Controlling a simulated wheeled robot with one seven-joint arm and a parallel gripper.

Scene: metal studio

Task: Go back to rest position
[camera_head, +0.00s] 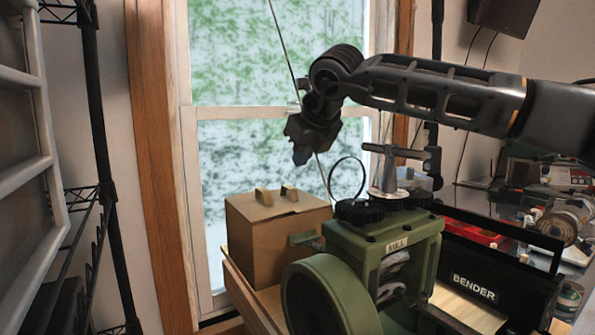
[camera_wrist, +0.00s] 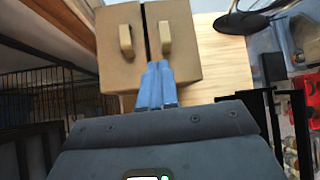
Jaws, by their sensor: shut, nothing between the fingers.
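My gripper (camera_head: 302,157) hangs from my black arm, which reaches in from the right in the head view. It points down, above and apart from a brown box with two small handles (camera_head: 277,229). In the wrist view my gripper's blue-grey fingers (camera_wrist: 158,68) are together and empty. The box (camera_wrist: 120,70) shows below them there, with its two handles on either side of a dark seam.
A green machine (camera_head: 372,250) with a large wheel stands right of the box. A black BENDER toolbox (camera_head: 480,275) and a cluttered bench lie further right. A black wire rack (camera_head: 95,130) stands left. A window (camera_head: 270,90) is behind. The air around my gripper is clear.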

